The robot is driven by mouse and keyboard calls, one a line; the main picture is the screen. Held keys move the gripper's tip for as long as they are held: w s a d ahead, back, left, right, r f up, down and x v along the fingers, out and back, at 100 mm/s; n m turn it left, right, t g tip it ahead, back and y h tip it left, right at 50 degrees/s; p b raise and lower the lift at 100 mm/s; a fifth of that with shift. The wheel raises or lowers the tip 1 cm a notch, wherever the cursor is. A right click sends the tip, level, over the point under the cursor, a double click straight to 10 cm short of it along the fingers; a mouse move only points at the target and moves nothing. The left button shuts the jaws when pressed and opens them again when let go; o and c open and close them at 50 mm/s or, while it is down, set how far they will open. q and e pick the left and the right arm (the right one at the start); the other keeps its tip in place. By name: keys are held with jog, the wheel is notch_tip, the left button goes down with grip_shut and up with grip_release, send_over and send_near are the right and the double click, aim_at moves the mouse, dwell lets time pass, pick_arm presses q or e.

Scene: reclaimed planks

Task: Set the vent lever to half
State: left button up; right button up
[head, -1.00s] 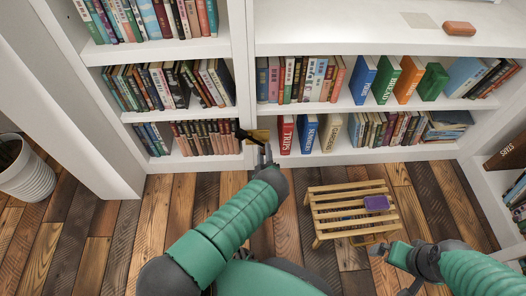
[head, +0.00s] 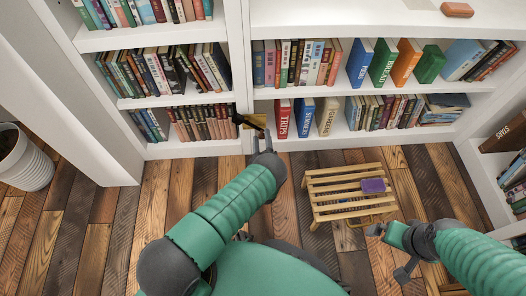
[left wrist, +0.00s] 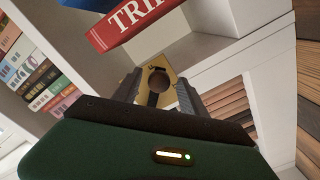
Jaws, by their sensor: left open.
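The vent lever (head: 246,122) is a dark bar over a small brass plate (head: 258,120) on the front of the shelf divider. In the head view it slants from upper left to lower right. My left gripper (head: 262,138) is open, just below and in front of it. In the left wrist view the brass plate (left wrist: 157,69) and a dark round part (left wrist: 158,82) show between my open left fingers (left wrist: 159,86). I cannot tell whether the fingers touch the lever. My right gripper (head: 376,230) is low at the right, far from the lever; its jaw opening is unclear.
Bookshelves stand behind and around the lever, with a red book (head: 282,118) close to its right. A slatted wooden stand (head: 330,190) holding a purple item (head: 373,185) is on the plank floor. A white ribbed bin (head: 25,165) stands at far left.

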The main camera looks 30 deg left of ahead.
pick_arm(q)
jog(key=p+v, duration=0.5)
jog(key=v, duration=1)
jog(key=shift+s, duration=0.25)
